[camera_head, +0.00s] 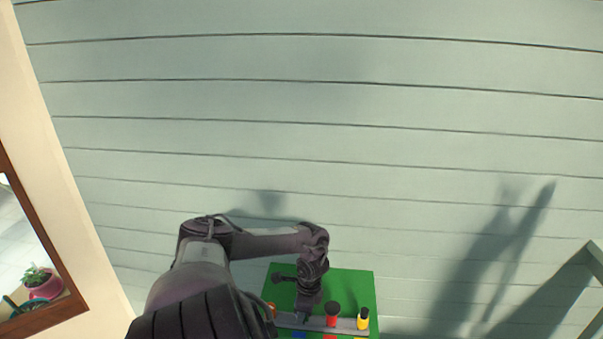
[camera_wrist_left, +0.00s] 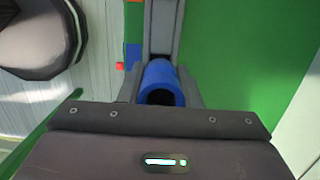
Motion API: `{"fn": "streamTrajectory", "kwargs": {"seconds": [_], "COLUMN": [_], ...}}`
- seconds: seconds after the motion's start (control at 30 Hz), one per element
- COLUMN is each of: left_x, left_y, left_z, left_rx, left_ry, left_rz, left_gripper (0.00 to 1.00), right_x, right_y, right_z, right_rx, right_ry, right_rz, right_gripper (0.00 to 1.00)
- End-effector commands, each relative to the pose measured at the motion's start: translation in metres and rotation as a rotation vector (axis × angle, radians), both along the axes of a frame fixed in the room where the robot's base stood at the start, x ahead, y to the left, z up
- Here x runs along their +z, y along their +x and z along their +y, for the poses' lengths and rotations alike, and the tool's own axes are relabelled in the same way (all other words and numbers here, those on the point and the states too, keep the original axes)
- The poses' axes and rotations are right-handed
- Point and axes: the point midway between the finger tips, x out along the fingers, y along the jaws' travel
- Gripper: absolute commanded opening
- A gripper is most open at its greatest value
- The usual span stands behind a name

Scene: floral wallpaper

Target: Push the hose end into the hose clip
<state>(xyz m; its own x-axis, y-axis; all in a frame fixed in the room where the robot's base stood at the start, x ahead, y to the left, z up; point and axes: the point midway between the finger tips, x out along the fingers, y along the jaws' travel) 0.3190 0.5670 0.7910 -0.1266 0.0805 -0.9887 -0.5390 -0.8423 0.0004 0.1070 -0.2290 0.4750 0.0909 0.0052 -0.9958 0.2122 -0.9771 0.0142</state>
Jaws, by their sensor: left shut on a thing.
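My left gripper (camera_head: 302,315) is over the green board (camera_head: 345,285) at the bottom of the head view. In the left wrist view, the fingers (camera_wrist_left: 160,88) are shut on a short blue tube with a dark hollow end, which I take for the hose end (camera_wrist_left: 158,70). Its far end meets or overlaps a grey strip (camera_wrist_left: 160,28) with raised sides on the green board; I cannot tell whether it is seated. I cannot identify the hose clip for certain. My right gripper is not in view.
A red piece (camera_head: 332,312) and a yellow piece (camera_head: 363,318) stand along a grey bar (camera_head: 346,327) on the board, right of my gripper. An orange piece (camera_head: 271,309) is at its left. A window with a potted plant (camera_head: 42,283) is at far left.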

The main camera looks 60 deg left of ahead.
Motion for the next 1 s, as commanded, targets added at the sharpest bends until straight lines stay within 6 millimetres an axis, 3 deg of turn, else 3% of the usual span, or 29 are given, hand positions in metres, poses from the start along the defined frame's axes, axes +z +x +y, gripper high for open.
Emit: {"fn": "streamTrajectory", "kwargs": {"seconds": [0.6, 0.63, 0.8, 1.0], "left_x": [-0.017, -0.015, -0.015, -0.015], "left_y": [0.000, 0.000, 0.000, 0.000], "left_z": [0.000, 0.000, 0.000, 0.000], "left_rx": [0.000, 0.000, 0.000, 0.000], "left_ry": [-0.001, -0.001, 0.000, 0.000], "left_rz": [-0.001, -0.001, 0.000, 0.000], "left_gripper": [0.07, 0.34, 0.56, 0.56], "right_x": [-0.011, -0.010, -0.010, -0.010], "right_y": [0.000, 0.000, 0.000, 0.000], "right_z": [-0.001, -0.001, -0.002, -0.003], "right_rx": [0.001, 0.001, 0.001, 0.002], "right_ry": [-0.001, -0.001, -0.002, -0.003], "right_rz": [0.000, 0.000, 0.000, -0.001], "right_gripper": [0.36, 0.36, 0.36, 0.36]}}
